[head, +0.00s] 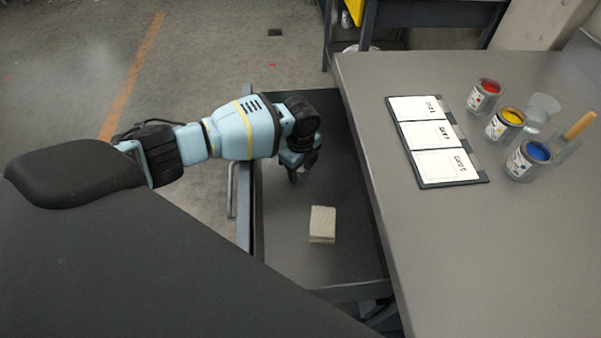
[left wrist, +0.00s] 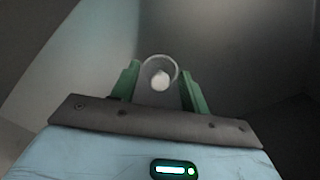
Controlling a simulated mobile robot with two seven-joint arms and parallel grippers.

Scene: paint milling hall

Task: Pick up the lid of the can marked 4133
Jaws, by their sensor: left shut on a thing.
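My left gripper (head: 298,168) is low over the open drawer (head: 290,258), near its far end. In the left wrist view its green fingers (left wrist: 160,88) are shut on a small round thing (left wrist: 160,62) with a pale grey rim and a white middle. It may be a lid, but I cannot tell for sure. Three open cans stand on the table: red (head: 486,96), yellow (head: 504,124) and blue (head: 528,160). Their label marks are too small to read. No lid shows on them. My right gripper is out of view.
A beige block (head: 322,224) lies in the drawer, nearer than the gripper. The grey table (head: 455,265) is clear in front. A dark board with three white cards (head: 428,135) lies left of the cans. A clear glass (head: 541,113) and a wooden-handled tool (head: 579,126) stand beside them.

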